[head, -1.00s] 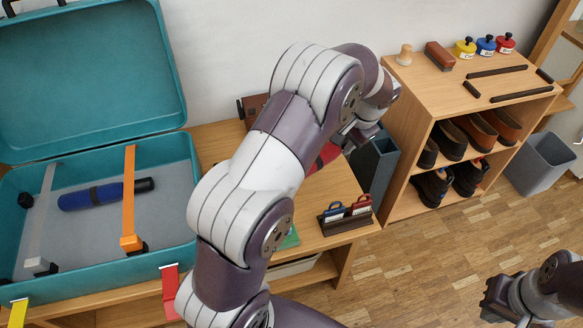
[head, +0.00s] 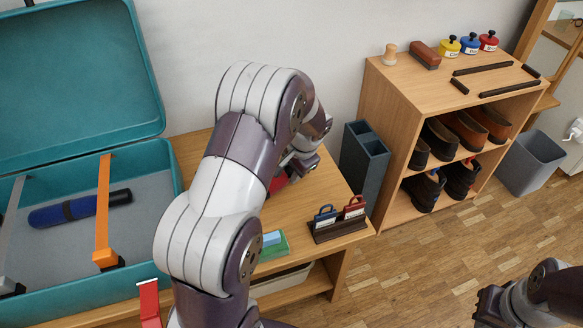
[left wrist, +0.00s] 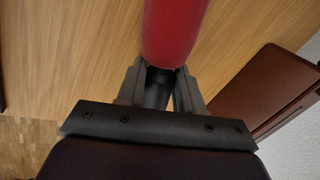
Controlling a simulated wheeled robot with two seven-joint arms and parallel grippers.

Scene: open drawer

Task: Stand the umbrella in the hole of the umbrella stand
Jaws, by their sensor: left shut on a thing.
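My left gripper (head: 298,168) is shut on the black handle (left wrist: 157,88) of a red umbrella (left wrist: 175,30), above the wooden bench top. In the head view a bit of the red umbrella (head: 277,182) shows beside the gripper; my arm hides the rest. The dark grey umbrella stand (head: 364,165), with openings in its top, stands right of the bench, apart from the umbrella. A blue umbrella (head: 80,208) with a black handle lies in the teal suitcase (head: 150,255). My right gripper (head: 490,305) is at the lower right, its jaws unclear.
A shoe shelf (head: 395,105) with shoes, polish tins and brushes stands right of the stand. A small holder (head: 340,228) with blue and red tags sits at the bench's front edge. A brown object (left wrist: 265,88) lies near the wall. A grey bin (head: 530,162) stands far right.

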